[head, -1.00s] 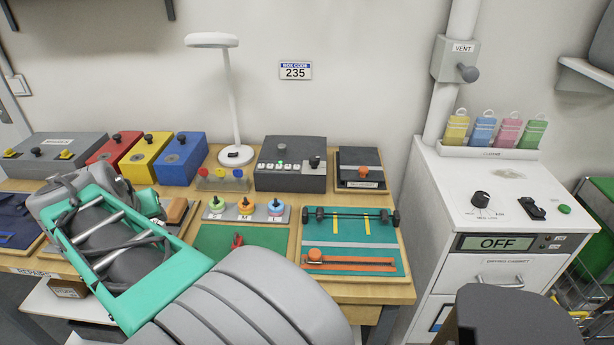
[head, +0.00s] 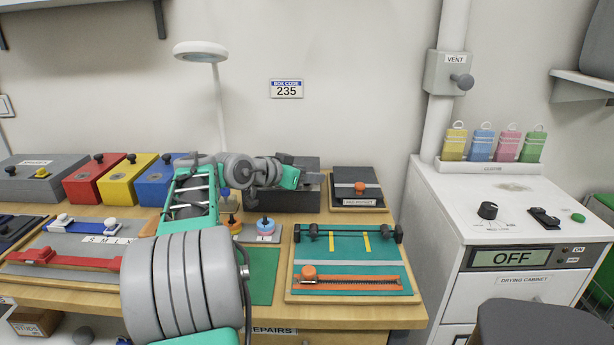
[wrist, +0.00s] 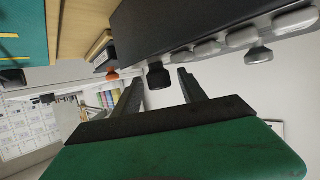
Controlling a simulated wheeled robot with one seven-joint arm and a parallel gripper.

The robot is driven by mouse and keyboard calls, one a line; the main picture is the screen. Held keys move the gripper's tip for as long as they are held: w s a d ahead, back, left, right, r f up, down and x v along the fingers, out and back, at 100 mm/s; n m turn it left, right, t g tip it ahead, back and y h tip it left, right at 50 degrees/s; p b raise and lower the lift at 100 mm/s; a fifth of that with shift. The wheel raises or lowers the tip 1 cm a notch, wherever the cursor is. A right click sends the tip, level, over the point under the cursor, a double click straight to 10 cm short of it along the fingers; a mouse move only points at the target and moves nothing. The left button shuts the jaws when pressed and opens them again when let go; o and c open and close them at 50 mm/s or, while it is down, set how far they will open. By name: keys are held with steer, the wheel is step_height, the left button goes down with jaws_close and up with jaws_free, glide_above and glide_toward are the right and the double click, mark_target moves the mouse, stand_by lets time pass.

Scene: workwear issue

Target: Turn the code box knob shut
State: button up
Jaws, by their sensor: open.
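The code box (head: 283,203) is a dark grey box at the back of the bench, mostly hidden behind my arm in the head view. In the wrist view its dark body (wrist: 190,22) fills the upper right, with a row of light grey buttons (wrist: 242,37). A black knob (wrist: 158,76) stands out from its face. My gripper (wrist: 161,75) is open, with one finger on each side of the knob in the picture; I cannot tell whether they touch it. In the head view my gripper (head: 308,179) is at the box's right end, and the knob is hidden.
A flat dark case (head: 355,184) with an orange knob stands right of the box. Red, yellow and blue boxes (head: 160,183) stand left, and a white lamp (head: 203,51) rises behind my arm. A green board (head: 350,270) lies in front. A sign (head: 286,89) reads 235.

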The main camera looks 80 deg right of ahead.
jaws_close()
stand_by(0.5)
